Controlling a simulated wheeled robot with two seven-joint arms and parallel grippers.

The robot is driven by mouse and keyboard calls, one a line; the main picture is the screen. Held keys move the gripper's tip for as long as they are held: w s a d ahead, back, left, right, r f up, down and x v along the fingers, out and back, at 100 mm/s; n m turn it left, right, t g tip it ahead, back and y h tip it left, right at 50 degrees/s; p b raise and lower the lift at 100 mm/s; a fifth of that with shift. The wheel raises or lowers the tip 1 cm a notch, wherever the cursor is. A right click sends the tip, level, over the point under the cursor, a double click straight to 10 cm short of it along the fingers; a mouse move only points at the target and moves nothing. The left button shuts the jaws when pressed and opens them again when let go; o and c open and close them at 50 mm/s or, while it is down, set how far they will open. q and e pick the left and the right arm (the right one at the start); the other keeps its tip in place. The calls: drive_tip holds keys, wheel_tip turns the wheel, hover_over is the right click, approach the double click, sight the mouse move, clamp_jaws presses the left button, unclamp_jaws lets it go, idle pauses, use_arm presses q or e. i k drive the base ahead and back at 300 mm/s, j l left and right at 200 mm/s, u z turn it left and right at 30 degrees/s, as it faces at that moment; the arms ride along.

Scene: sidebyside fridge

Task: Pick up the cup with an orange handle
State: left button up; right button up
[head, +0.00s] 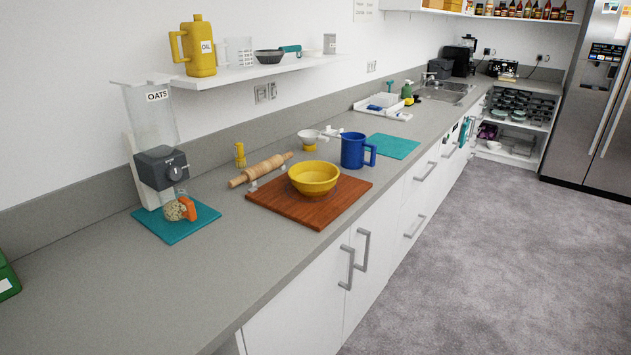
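The cup (174,210) with an orange handle (188,208) stands on a teal mat (195,221) at the left of the counter. It looks clear with pale oats inside, and its handle faces right. It sits below the spout of the oats dispenser (158,168). Neither of my grippers shows in the head view.
A rolling pin (262,168), a wooden board (335,202) with a yellow bowl (315,178), and a blue jug (353,150) stand to the right. A shelf (265,69) hangs above. The counter (130,275) is clear in front of the cup.

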sight(176, 206)
drive_tip(key=i+l+u, duration=0.25)
drive_tip(key=i+l, duration=0.2)
drive_tip(key=i, duration=0.25)
drive_tip(key=i+l+u, duration=0.2)
drive_tip(key=i+l, duration=0.4)
drive_tip(key=i, duration=0.05)
